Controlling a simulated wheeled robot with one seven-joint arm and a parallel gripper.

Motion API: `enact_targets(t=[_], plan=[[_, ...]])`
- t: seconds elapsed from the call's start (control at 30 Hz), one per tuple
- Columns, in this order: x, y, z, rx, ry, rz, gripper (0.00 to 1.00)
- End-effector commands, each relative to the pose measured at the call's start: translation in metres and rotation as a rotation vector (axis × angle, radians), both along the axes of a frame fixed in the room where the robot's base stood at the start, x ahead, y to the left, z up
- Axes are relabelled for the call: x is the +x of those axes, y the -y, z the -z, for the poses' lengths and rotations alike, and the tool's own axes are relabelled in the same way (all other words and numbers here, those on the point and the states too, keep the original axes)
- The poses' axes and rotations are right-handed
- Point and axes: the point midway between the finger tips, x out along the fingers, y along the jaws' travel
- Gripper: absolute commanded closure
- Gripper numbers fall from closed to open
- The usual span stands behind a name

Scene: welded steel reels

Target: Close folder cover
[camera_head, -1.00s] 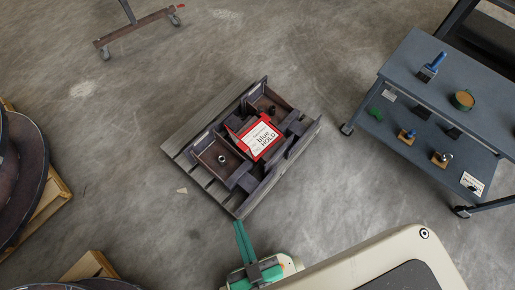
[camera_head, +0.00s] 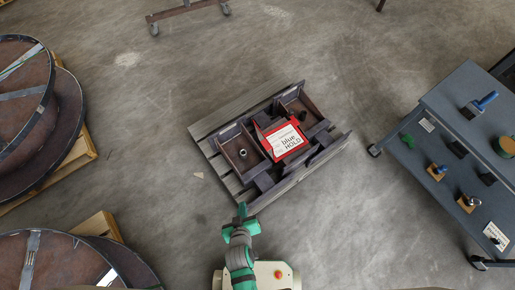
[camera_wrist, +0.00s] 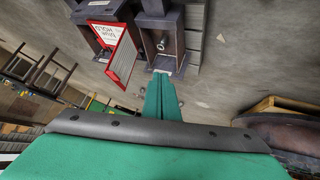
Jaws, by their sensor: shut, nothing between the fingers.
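The red-edged folder (camera_head: 284,139) with a white sheet marked "blue HOLD" lies in a dark steel fixture (camera_head: 253,203) in the head view. In the wrist view, the folder (camera_wrist: 122,59) shows a red-edged, lined panel at an angle to the white sheet, so the cover looks partly raised; its exact angle is unclear. My gripper (camera_head: 242,208) is near the fixture's front edge in the head view, apart from the folder. Its green fingers (camera_wrist: 162,82) are shut and empty in the wrist view, pointing toward a compartment beside the folder.
The fixture sits on a slatted pallet (camera_head: 205,131) on the concrete floor. A grey cart (camera_head: 450,112) with tools stands at the right. Large steel reels (camera_head: 27,75) on wooden supports stand at the left. Floor around the pallet is mostly clear.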

Motion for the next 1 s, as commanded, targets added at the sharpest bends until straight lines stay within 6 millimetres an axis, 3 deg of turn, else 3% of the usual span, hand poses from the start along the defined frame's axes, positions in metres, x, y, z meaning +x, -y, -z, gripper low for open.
enact_targets(t=[0.03,0.2,0.4,0.53,0.7,0.8,1.0], plan=[[0.016,-0.005,0.013,-0.036,-0.028,-0.014,1.0],[0.056,-0.013,0.05,-0.179,-0.136,-0.034,1.0],[0.107,-0.019,0.066,-0.364,-0.239,-0.024,1.0],[0.142,-0.025,0.061,-0.488,-0.29,0.003,1.0],[0.183,-0.032,0.036,-0.639,-0.336,0.065,1.0],[0.2,-0.036,0.019,-0.704,-0.353,0.104,1.0],[0.217,-0.041,-0.003,-0.777,-0.371,0.155,1.0]])
